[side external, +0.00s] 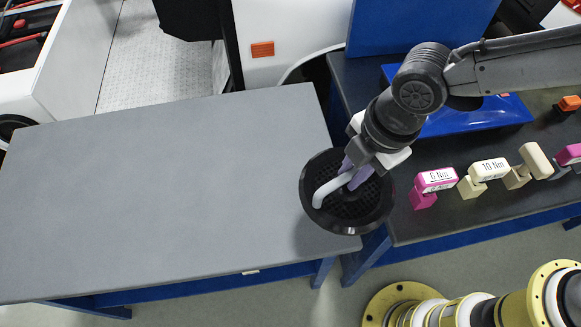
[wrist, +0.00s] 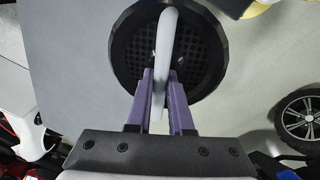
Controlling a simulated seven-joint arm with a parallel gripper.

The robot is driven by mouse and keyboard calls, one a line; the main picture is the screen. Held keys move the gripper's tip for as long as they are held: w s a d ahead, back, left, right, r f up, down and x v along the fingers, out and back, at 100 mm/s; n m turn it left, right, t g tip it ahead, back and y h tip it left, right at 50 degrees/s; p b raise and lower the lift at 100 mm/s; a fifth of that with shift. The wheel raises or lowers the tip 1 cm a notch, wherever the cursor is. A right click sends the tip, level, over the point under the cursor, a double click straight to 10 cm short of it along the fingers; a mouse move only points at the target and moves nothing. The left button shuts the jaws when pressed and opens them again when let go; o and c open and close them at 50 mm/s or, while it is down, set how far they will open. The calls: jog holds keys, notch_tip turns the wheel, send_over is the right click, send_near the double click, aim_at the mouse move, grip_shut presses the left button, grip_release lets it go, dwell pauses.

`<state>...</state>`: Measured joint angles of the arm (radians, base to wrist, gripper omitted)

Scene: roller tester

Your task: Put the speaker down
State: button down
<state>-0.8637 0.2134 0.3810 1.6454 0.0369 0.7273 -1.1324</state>
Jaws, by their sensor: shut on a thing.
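The speaker (side external: 372,208) is a round black disc with a perforated face and a white curved handle (side external: 333,187). My gripper (side external: 353,173) is shut on the handle, with its purple fingers on either side of it. In the wrist view the speaker (wrist: 207,62) fills the top middle, and the handle runs between the fingertips of my gripper (wrist: 160,78). The speaker is over the right edge of the grey table (side external: 160,190), near its front right corner. I cannot tell how high it is above the tabletop.
The grey tabletop is bare to the left. A dark workbench (side external: 440,222) on the right holds several tools with labelled blocks, such as a pink one (side external: 436,180), and a blue tray (side external: 480,115). A yellow and grey machine part (side external: 440,308) stands at the lower right.

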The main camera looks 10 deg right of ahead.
aim_at(307, 164)
jog(key=w+a+f, duration=0.2)
jog(key=a+f, duration=0.1)
jog(key=w+a+f, duration=0.3)
jog(key=shift+w+a+f, duration=0.2)
jog(key=shift+a, duration=0.05)
jog(key=shift+w+a+f, duration=0.15)
jog(key=shift+f, duration=0.6)
jog(key=shift+w+a+f, duration=0.1)
jog(key=shift+a+f, duration=0.1)
jog(key=shift+f, duration=0.55)
jog(key=shift+w+a+f, duration=0.15)
jog(key=shift+f, duration=0.6)
jog(key=shift+f, duration=0.15)
jog(key=c, duration=0.8)
grip_release()
jog(key=r, duration=0.4)
jog(key=d+r, duration=0.1)
jog(key=r, duration=0.3)
jog(key=s+d+r, duration=0.1)
jog(key=r, duration=0.3)
jog(key=shift+s, duration=0.1)
